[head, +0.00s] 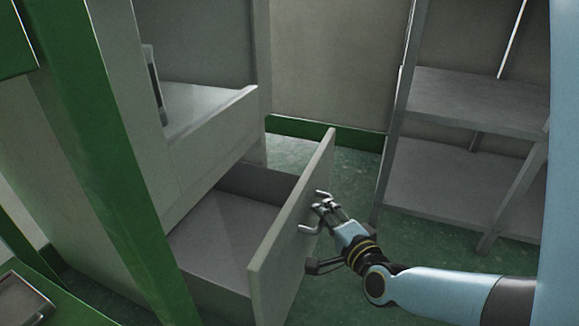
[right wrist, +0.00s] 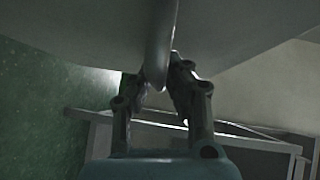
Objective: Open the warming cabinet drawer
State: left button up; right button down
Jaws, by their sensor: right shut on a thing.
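The warming cabinet (head: 185,185) is a grey box at the left of the head view. Its lower drawer (head: 268,250) stands pulled out, and its inside looks empty. A metal bar handle (head: 309,229) sits on the drawer's front panel. My right gripper (head: 324,205) is at the handle, shut on it. In the right wrist view the handle (right wrist: 160,50) comes down between the two fingers of the right gripper (right wrist: 158,85), with the drawer front (right wrist: 80,40) behind it. My left gripper is not in view.
A grey shelf unit (head: 470,105) stands to the right, with bare shelves. A green post (head: 105,150) rises in front of the cabinet at the left. Green floor (head: 350,170) shows between drawer and shelves. An open compartment (head: 205,108) lies above the drawer.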

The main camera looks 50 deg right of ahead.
jog(key=s+d, duration=0.2)
jog(key=s, duration=0.5)
jog(key=shift+d+f, duration=0.2)
jog(key=shift+d, duration=0.2)
jog(key=c, duration=1.3)
grip_release()
jog(key=shift+c, duration=0.2)
jog(key=shift+w+r, duration=0.1)
jog(key=v, duration=1.2)
